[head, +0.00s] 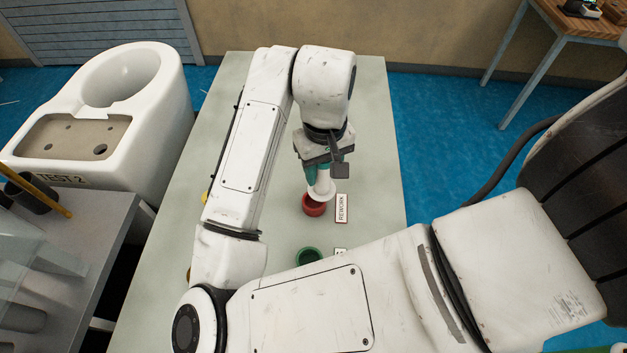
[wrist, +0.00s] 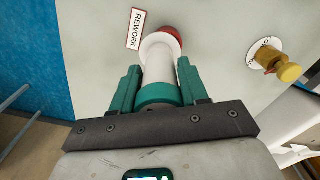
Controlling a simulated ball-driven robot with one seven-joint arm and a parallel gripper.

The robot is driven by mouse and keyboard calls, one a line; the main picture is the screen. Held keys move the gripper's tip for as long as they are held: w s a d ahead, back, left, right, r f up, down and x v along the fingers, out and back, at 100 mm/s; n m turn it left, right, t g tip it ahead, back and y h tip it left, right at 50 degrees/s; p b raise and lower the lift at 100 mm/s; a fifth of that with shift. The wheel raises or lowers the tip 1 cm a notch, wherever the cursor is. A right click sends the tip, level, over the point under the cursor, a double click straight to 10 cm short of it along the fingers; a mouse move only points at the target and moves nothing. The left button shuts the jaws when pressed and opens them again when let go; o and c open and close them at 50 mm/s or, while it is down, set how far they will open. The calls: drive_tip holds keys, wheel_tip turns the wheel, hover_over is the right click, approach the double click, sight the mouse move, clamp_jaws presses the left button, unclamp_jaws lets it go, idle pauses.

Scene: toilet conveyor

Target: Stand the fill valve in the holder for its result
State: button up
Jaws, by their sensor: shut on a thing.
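The fill valve (head: 322,188) is a white cylinder with a wider white end, gripped between the teal fingers of my gripper (head: 318,172). In the wrist view the valve (wrist: 161,62) lies between both fingers of my gripper (wrist: 160,85), with a teal band at its near end. The red holder (head: 312,210) beside the REWORK label is directly below the valve in the head view. In the wrist view the red holder (wrist: 168,31) is mostly hidden behind the valve's white end. I cannot tell whether the valve is inside the holder or just above it. A green holder (head: 308,256) stands nearer me.
The REWORK label (head: 342,208) lies right of the red holder. A brass-coloured fitting (wrist: 278,66) stands on a round label in the wrist view. A white toilet body (head: 150,110) marked TEST 2 is left of the table. The pale table (head: 375,130) is clear on its right side.

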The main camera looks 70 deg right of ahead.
drive_tip(key=shift+w+f, duration=0.75)
drive_tip(key=shift+f, duration=0.2)
drive_tip(key=shift+w+d+f, duration=0.1)
drive_tip(key=shift+w+f, duration=0.1)
drive_tip(key=shift+f, duration=1.55)
drive_tip(key=shift+f, duration=0.15)
drive_tip(key=o, duration=1.1)
wheel_tip(320, 180, up, 12)
drive_tip(key=shift+r+p, duration=0.1)
drive_tip(key=shift+p, duration=0.5)
